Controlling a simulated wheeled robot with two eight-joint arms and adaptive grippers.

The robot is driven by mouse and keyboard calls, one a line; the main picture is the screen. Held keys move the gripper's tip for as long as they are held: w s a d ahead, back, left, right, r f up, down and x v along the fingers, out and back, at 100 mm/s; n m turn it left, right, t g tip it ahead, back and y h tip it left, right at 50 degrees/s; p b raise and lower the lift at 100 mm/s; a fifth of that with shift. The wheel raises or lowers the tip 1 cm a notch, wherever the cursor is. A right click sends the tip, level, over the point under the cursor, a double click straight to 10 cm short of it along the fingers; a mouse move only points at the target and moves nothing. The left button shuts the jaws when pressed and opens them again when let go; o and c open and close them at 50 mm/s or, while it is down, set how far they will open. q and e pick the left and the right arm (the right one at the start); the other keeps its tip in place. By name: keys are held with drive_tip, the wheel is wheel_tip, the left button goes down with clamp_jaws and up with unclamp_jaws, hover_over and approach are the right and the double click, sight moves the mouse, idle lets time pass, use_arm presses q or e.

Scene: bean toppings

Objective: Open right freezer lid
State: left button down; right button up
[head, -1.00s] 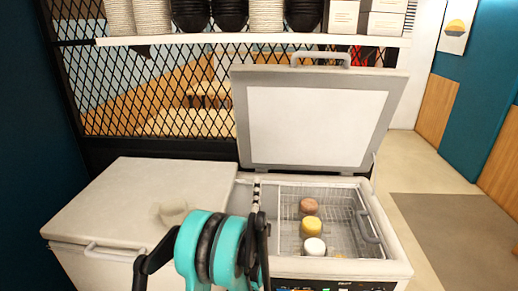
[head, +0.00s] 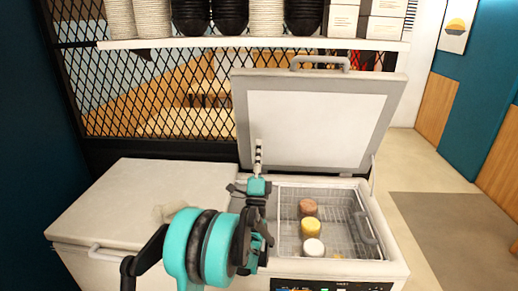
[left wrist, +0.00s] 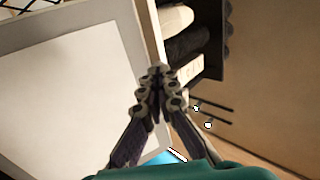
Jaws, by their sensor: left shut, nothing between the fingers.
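The right freezer lid (head: 316,125) stands raised, leaning back on its hinges, with its pale inner panel facing me and its handle (head: 319,60) at the top edge. It also fills the left of the left wrist view (left wrist: 60,100). The freezer (head: 385,262) below is open, with a wire basket inside. My left gripper (head: 258,147) is in front of the lid's lower left edge, pointing up, shut and empty; its closed fingers also show in the left wrist view (left wrist: 158,75). I cannot tell whether it touches the lid. My right gripper is not in view.
A brown tub (head: 308,207), a yellow tub (head: 311,228) and a white tub (head: 313,248) are in the freezer. The left freezer lid (head: 130,205) is closed. A shelf (head: 230,44) with stacked bowls and boxes is above. Open floor lies at the right.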

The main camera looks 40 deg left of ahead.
use_arm(q)
drive_tip(key=shift+w+a+r, duration=0.1)
drive_tip(key=shift+w+r, duration=0.05)
drive_tip(key=shift+r, duration=0.05)
drive_tip(key=w+a+r+g+h+p, duration=0.1)
drive_tip(key=w+a+r+p, duration=0.2)
drive_tip(key=w+r+p, duration=0.1)
drive_tip(key=w+a+r+g+p, duration=0.1)
drive_tip(key=w+a+r+p, duration=0.2)
drive_tip(key=w+r+p, duration=0.2)
drive_tip(key=w+a+r+g+h+p, duration=0.1)
drive_tip(key=w+a+r+g+p, duration=0.1)
drive_tip(key=w+a+r+p, duration=0.2)
drive_tip(key=shift+w+r+h+p, duration=0.1)
drive_tip(key=shift+w+r+p, duration=0.15)
drive_tip(key=shift+w, duration=0.3)
drive_tip(key=shift+w+r+h+p, duration=0.1)
drive_tip(key=shift+w+r+p, duration=0.2)
drive_tip(key=shift+w, duration=0.3)
drive_tip(key=shift+w+r+h+p, duration=0.1)
drive_tip(key=shift+w+r+p, duration=0.15)
drive_tip(key=shift+w, duration=0.3)
drive_tip(key=shift+f, duration=0.1)
